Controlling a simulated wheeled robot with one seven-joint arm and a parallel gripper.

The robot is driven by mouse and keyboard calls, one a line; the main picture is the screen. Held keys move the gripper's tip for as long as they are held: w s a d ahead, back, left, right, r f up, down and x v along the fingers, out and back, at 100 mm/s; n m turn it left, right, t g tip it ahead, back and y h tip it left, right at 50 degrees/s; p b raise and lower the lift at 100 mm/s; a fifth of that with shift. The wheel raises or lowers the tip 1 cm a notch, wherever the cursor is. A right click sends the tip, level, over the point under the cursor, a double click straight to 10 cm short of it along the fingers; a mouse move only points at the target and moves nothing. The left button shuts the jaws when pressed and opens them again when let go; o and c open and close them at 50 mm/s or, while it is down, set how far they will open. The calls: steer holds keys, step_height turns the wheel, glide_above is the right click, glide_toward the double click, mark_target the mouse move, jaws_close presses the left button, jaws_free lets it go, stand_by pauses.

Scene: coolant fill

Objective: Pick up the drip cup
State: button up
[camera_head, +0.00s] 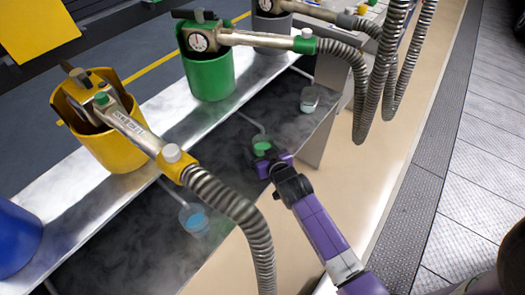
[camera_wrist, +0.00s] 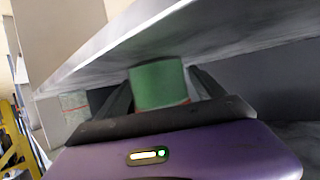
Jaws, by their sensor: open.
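A small cup with green contents (camera_head: 262,147) stands on the dark lower shelf, below the green holster; I take it as the drip cup. In the wrist view it is a green cylinder (camera_wrist: 158,83) between my fingers, with its lower part hidden by my gripper. My gripper (camera_head: 268,160) is purple and black and reaches in under the upper shelf. Its fingers are open, one on each side of the cup. I cannot tell whether they touch it. Two similar cups stand on the lower shelf: one with blue contents (camera_head: 195,220) and one greyish (camera_head: 309,97).
The metal upper shelf (camera_head: 165,110) overhangs close above the cup; its underside (camera_wrist: 130,50) shows in the wrist view. It holds nozzles in a yellow holster (camera_head: 105,140) and a green holster (camera_head: 210,78). Ribbed hoses (camera_head: 240,215) hang near my arm. A grey upright panel (camera_head: 316,135) stands right of the cup.

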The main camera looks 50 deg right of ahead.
steer(key=shift+w+d+f, duration=0.25)
steer(key=shift+w+d, duration=0.05)
steer(key=shift+w, duration=0.25)
steer(key=c, duration=1.6)
steer(key=shift+r, duration=0.2)
